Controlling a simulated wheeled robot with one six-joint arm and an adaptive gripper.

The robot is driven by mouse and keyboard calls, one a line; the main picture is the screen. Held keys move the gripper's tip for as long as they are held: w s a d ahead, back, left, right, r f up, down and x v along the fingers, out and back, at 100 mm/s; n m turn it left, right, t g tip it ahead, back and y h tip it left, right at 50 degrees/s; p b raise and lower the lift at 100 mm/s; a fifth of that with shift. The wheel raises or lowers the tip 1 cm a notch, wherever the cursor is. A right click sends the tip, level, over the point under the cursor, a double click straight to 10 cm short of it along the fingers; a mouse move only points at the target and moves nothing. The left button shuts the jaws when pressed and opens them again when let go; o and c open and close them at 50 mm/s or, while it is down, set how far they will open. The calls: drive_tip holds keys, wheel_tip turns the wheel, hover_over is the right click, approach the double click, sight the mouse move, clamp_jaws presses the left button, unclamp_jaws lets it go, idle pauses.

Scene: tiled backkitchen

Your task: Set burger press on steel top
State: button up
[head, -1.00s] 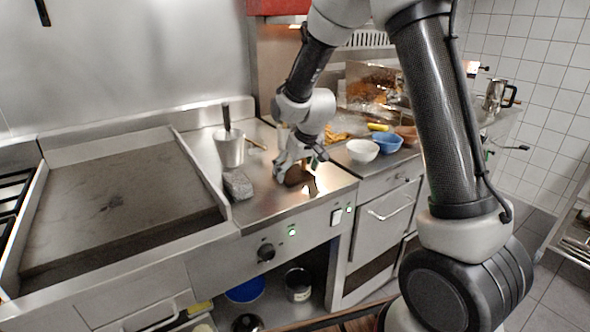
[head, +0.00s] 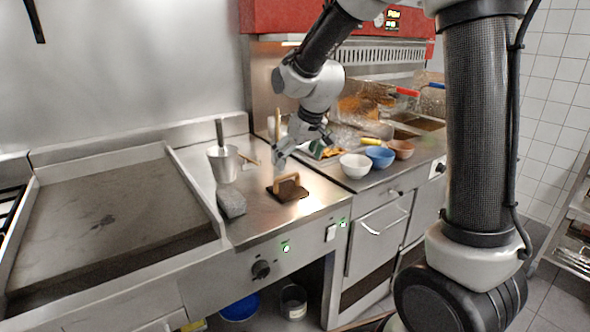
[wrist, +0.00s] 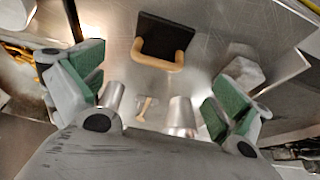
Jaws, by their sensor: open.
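The burger press (head: 291,190), a dark square plate with a tan wooden handle, lies flat on the steel top (head: 262,218) right of the griddle. In the wrist view the burger press (wrist: 164,42) shows at the top centre, its handle toward my gripper. My gripper (head: 293,158) is above and behind the press in the head view, apart from it. Its green-padded fingers (wrist: 150,97) are spread wide with nothing between them.
A metal pot (head: 223,163) and a grey block (head: 231,201) stand left of the press. White (head: 355,166), blue (head: 380,157) and brown (head: 401,149) bowls stand to the right. The griddle (head: 115,205) is on the left. Bare steel lies in front of the press.

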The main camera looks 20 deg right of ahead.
drive_tip(key=s+d+r+m, duration=0.1)
drive_tip(key=s+d+r, duration=0.6)
drive_tip(key=s, duration=0.4)
drive_tip(key=s+d+m, duration=0.1)
drive_tip(key=s+d, duration=0.2)
drive_tip(key=s, duration=0.6)
drive_tip(key=s+d+r+m+h, duration=0.1)
drive_tip(key=s+d, duration=0.2)
drive_tip(key=s, duration=0.7)
drive_tip(key=shift+m, duration=0.3)
drive_tip(key=shift+w+d+r, duration=0.1)
drive_tip(key=shift+c, duration=0.4)
